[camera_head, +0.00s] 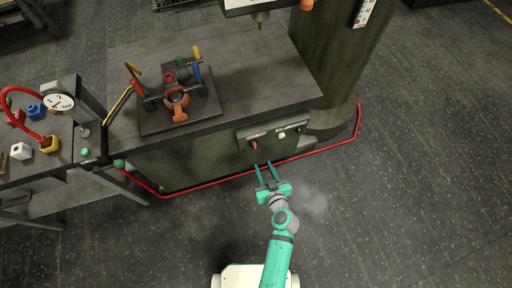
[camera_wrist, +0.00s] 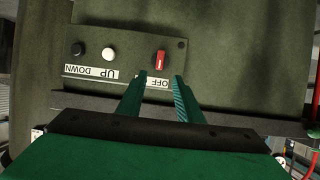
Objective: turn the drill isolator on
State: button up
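The drill isolator (camera_wrist: 160,60) is a red rotary switch with a white mark, on a grey panel (camera_wrist: 125,36) on the front of the dark bench. The wrist view is upside down, with an OFF label (camera_wrist: 155,83) partly hidden by the left finger. The switch also shows in the head view as a small red knob (camera_head: 254,145). My gripper (camera_head: 264,167) is open and empty, just in front of and below the panel. In the wrist view its two green fingers (camera_wrist: 161,80) point at the switch, apart from each other, with no contact visible.
On the same panel are a white button (camera_wrist: 109,54) and a black button (camera_wrist: 78,48), labelled UP and DOWN. A valve casting (camera_head: 176,98) on a plate stands on the bench top (camera_head: 262,75). Open floor (camera_head: 410,200) lies to the right.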

aim_at(255, 146)
jog(key=shift+y, duration=0.3)
jog(key=x, duration=0.8)
jog(key=r+x, duration=0.1)
jog(key=x, duration=0.3)
jog(key=shift+w+d, duration=0.15)
jog(key=shift+w, duration=0.3)
jog(key=shift+c, duration=0.6)
grip_shut()
